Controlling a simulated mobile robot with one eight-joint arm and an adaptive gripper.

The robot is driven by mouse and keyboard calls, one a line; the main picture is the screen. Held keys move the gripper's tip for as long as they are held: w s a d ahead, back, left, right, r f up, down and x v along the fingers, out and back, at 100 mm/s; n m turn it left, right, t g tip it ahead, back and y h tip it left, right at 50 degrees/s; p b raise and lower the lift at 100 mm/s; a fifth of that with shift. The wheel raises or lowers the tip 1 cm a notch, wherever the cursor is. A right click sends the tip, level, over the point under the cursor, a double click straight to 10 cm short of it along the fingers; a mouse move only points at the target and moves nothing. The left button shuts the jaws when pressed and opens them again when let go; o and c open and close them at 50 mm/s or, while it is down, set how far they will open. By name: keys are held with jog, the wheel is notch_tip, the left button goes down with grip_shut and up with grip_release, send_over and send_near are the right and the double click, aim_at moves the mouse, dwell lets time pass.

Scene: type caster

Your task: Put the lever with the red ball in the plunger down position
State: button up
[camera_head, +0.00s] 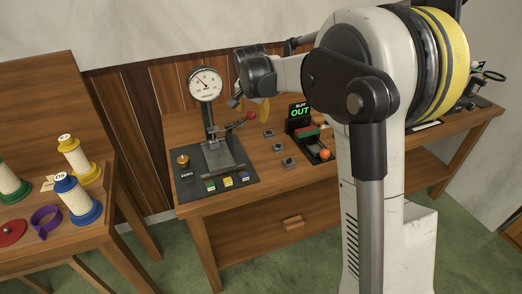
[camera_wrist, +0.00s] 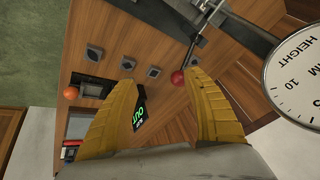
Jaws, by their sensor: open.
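The lever's red ball (camera_head: 251,115) sits at the end of a thin rod on the dial gauge stand. In the head view the rod slopes up to the right from the stand's column. The round white height dial (camera_head: 204,84) tops the stand. My gripper (camera_head: 251,109) is close to the ball, its yellow fingers pointing down. In the wrist view the gripper (camera_wrist: 157,82) is open. The red ball (camera_wrist: 177,77) shows near the right fingertip, with nothing held. Whether they touch I cannot tell. The plunger is too small to make out.
The stand is on a dark mat (camera_head: 240,187) with several coloured buttons and a brass knob (camera_head: 183,160). Small dark blocks (camera_head: 288,162) lie to its right. An "OUT" display (camera_head: 299,112) and an orange ball (camera_head: 325,154) are beyond. Spools stand on the left table (camera_head: 110,165).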

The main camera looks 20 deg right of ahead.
jog(key=s+a+n+b, duration=0.2)
jog(key=s, duration=0.7)
jog(key=s+a+r+n+t+y+b, duration=0.1)
jog(key=s+a+n+b, duration=0.1)
jog(key=s, duration=0.8)
jog(key=shift+s+a+r+n+b, duration=0.25)
jog(key=shift+r+n+b, duration=0.05)
jog(key=shift+n+b, duration=0.25)
jog(key=s+a+f+n, duration=0.1)
jog(key=s+f+n, duration=0.1)
jog(key=s, duration=0.6)
jog(key=s+a+f+n+t+y, duration=0.1)
jog(key=s+a+f+n, duration=0.1)
jog(key=s, duration=0.7)
jog(key=shift+s+f, duration=0.3)
jog(key=shift+f, duration=0.6)
